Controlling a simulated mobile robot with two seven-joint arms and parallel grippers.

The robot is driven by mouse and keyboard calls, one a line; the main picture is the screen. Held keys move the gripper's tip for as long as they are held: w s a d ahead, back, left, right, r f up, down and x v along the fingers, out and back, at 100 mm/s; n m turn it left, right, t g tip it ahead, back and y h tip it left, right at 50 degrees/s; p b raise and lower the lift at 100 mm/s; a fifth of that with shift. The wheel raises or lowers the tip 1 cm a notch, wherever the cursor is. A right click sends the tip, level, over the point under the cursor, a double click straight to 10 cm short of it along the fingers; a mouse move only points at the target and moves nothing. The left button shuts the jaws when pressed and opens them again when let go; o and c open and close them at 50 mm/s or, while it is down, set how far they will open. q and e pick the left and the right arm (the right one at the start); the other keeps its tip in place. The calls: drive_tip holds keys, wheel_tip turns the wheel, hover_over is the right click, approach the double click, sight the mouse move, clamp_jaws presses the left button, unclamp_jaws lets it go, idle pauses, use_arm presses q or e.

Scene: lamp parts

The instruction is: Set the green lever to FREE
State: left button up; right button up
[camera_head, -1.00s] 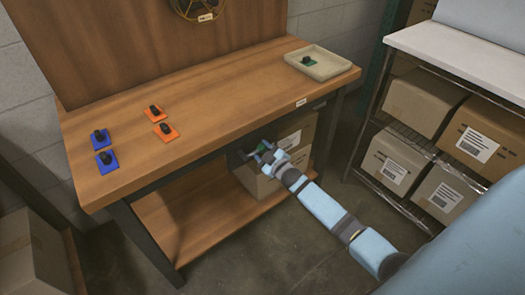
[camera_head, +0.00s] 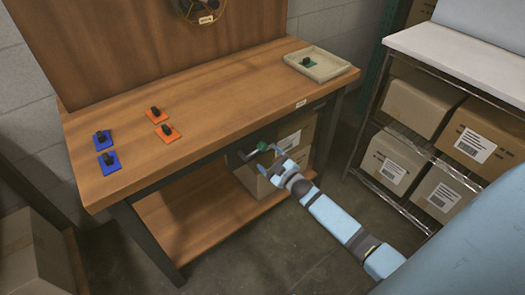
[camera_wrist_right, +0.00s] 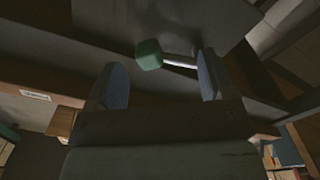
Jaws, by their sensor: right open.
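The green lever (camera_head: 262,146) sits under the front edge of the workbench, by a dark box or plate. In the right wrist view its green knob (camera_wrist_right: 148,54) is on a thin pale rod that runs to the right. My right gripper (camera_head: 268,159) is open just in front of the lever. In the wrist view the knob and rod show between and beyond the two fingertips (camera_wrist_right: 160,72), with no clear contact. Any FREE marking is too small or hidden to read. My left gripper is out of view.
The workbench top (camera_head: 215,95) holds blue plates (camera_head: 108,162) and orange plates (camera_head: 167,133) with black parts, and a beige tray (camera_head: 318,64) at the right. Cardboard boxes (camera_head: 297,137) stand on the lower shelf behind my gripper. A rack of boxes (camera_head: 470,137) is at the right.

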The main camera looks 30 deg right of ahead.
use_arm(q)
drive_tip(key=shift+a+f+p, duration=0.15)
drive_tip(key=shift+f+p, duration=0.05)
drive_tip(key=shift+p, duration=0.3)
use_arm(e)
drive_tip(key=s, duration=0.8)
drive_tip(key=shift+s+d, duration=0.15)
drive_tip(key=shift+d, duration=0.1)
